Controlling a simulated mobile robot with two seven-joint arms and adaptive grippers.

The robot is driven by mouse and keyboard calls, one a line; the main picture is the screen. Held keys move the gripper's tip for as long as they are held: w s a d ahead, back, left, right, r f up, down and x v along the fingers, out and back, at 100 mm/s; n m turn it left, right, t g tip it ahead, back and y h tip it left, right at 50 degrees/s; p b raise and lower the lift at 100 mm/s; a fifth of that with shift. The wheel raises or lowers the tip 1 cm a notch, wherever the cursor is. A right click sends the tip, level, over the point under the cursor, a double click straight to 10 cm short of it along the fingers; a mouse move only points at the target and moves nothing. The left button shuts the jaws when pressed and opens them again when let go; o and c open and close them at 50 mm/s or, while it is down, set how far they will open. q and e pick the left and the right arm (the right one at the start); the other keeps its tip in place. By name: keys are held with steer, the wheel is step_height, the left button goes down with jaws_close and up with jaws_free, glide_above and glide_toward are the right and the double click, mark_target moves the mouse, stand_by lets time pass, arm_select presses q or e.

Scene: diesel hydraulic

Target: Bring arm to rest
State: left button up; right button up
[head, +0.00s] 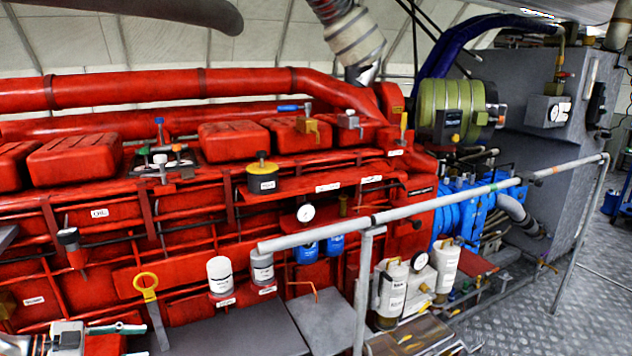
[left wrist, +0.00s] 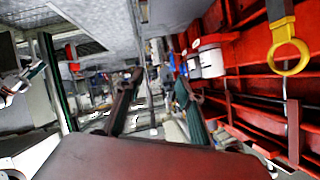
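My left gripper (head: 132,341) is at the bottom left corner of the head view, in front of the red engine (head: 110,220). In the left wrist view its two dark fingers (left wrist: 155,90) stand well apart. Nothing shows between them, so it is open and empty.
A yellow-ringed dipstick (head: 146,283) is close to my left gripper; its ring also shows in the left wrist view (left wrist: 288,57). A white-capped filter (head: 220,275) stands right of it. A grey railing (head: 395,214) crosses in front of the engine. Metal floor (head: 510,325) is clear at right.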

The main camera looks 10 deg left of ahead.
arm_select(q)
steer(key=s+d+f+n+t+y, duration=0.1)
steer(key=s+d+f+n+y, duration=0.3)
steer(key=d+f, duration=0.65)
steer(key=s+d+f+n+t+y, duration=0.1)
steer(key=s+d+f+n+y, duration=0.15)
steer(key=s+d+f, duration=0.65)
steer(key=s+d+f+n+g, duration=0.1)
steer(key=d+f+n, duration=0.1)
steer(key=d, duration=1.1)
steer(key=shift+d+f+g, duration=0.25)
steer(key=shift+d+g, duration=0.05)
steer(key=shift+g, duration=0.1)
steer(key=shift+c, duration=1.3)
